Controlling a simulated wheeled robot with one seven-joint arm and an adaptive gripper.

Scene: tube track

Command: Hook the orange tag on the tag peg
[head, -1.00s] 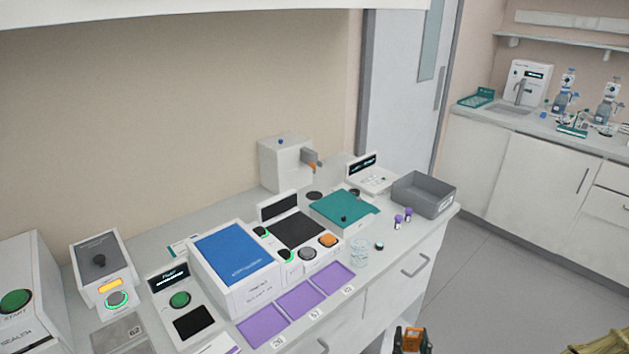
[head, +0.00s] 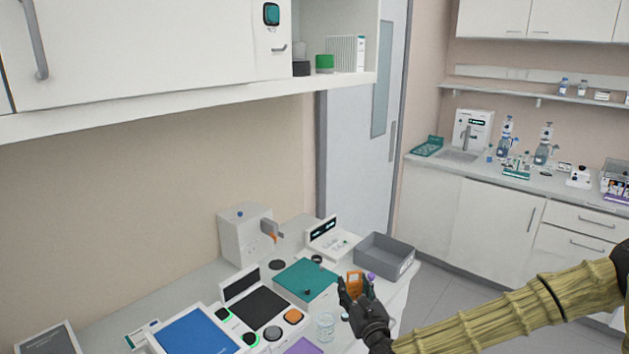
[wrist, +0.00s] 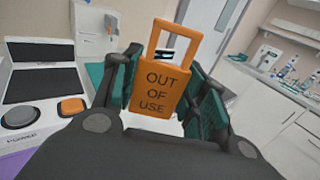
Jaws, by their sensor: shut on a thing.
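The orange tag (head: 355,284) is upright in my gripper (head: 357,292), held above the front part of the bench. In the wrist view the tag (wrist: 160,90) reads "OUT OF USE" and has an open rectangular loop at its top. The dark, teal-padded fingers of my gripper (wrist: 165,98) are shut on its sides. I cannot pick out the tag peg for certain. A white box (head: 243,234) at the back of the bench has a grey part with a small orange piece (head: 271,230) on its right side, too small to make out.
A grey bin (head: 384,256) stands behind my gripper, at the bench's right end. A teal plate (head: 305,279) and a beaker (head: 325,326) are to its left. An overhead cabinet (head: 140,50) hangs above the bench. Open floor lies to the right.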

